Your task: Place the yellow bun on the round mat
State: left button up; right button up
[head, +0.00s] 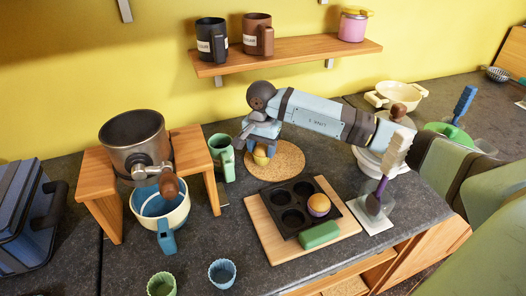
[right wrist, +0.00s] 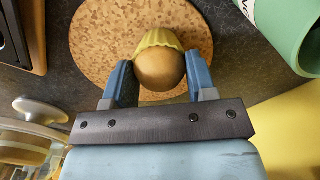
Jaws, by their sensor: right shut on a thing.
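The yellow bun (head: 261,158), a brown-topped bun in a yellow paper cup, is between the fingers of my right gripper (head: 259,148). In the right wrist view the bun (right wrist: 160,66) sits between the two blue fingers (right wrist: 160,82), which are shut on it. The round cork mat (head: 285,166) lies on the counter under the bun, and it fills much of the right wrist view (right wrist: 100,45). The bun is over the left part of the mat in the head view. I cannot tell whether it touches the mat. My left gripper is not in view.
A green mug (head: 222,160) stands just left of the mat. A dark muffin tin (head: 292,190) on a wooden board (head: 262,228) is in front, holding a bun in a purple cup (head: 319,205). A wooden stand (head: 97,185) with a metal pot is at left.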

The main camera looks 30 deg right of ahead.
aim_at(262, 146)
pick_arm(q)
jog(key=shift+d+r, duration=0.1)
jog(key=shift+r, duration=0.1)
pick_arm(e)
jog(key=shift+r, duration=0.1)
jog(key=o, duration=0.9)
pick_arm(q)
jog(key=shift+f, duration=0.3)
pick_arm(e)
jog(key=shift+r+p, duration=0.3)
jog(key=shift+r, duration=0.1)
pick_arm(q)
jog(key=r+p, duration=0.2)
jog(key=p, duration=0.1)
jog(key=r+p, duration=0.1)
jog(key=p, duration=0.1)
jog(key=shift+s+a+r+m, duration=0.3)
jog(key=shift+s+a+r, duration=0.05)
pick_arm(e)
notch_tip(262, 146, up, 11)
jog(key=shift+r, duration=0.15)
